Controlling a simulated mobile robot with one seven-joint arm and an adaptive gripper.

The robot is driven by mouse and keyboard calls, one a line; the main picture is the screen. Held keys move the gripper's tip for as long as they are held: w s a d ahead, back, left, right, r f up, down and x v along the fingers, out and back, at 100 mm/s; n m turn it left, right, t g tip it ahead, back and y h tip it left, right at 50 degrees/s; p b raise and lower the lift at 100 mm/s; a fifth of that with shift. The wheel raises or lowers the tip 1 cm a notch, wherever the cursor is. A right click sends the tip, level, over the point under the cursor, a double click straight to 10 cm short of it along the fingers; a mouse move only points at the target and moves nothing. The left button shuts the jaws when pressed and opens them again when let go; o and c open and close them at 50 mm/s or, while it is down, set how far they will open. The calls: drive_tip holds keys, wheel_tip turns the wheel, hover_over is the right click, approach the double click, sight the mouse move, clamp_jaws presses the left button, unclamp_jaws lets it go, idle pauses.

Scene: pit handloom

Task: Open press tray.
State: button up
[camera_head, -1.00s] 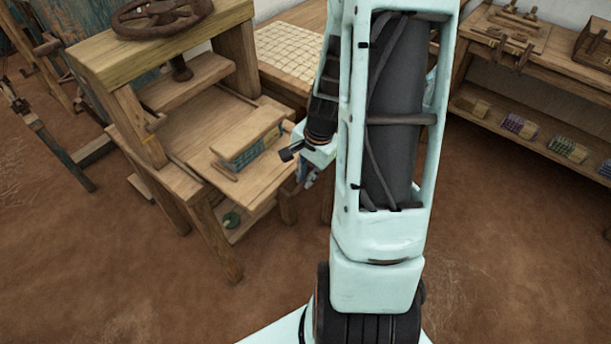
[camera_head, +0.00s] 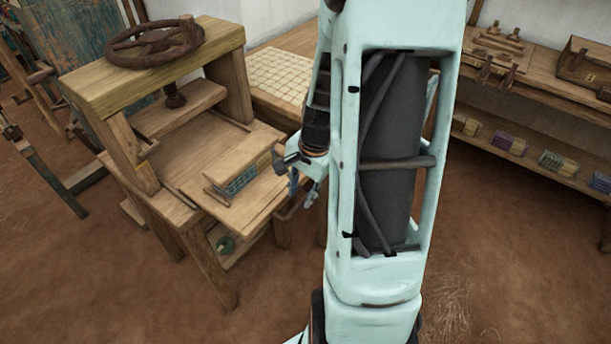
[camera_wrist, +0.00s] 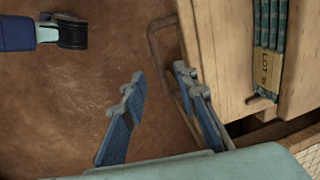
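The wooden press (camera_head: 160,72) stands left of centre in the head view with a dark handwheel (camera_head: 155,42) on top. Its press tray (camera_head: 245,208) juts out toward my arm and carries a teal bundle (camera_head: 242,180) under a board. In the wrist view the tray edge (camera_wrist: 215,55) is at the right, with the bundle (camera_wrist: 268,40) labelled LOT. A thin bent metal handle (camera_wrist: 152,50) sticks out from that edge. My gripper (camera_wrist: 160,82) has its two blue fingers apart. The handle lies at the right finger, partly hidden behind it; contact cannot be told.
A table with a gridded top (camera_head: 275,78) stands behind the press. A shelf unit (camera_head: 530,80) with several bundles is at the right. Loom timbers (camera_head: 45,165) are at the far left. The brown floor (camera_head: 110,290) in front is bare.

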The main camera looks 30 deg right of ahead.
wheel_tip(320, 180, up, 8)
drive_tip(key=s, duration=0.1)
drive_tip(key=shift+s+d, duration=0.15)
drive_tip(key=shift+d, duration=0.15)
idle(0.4)
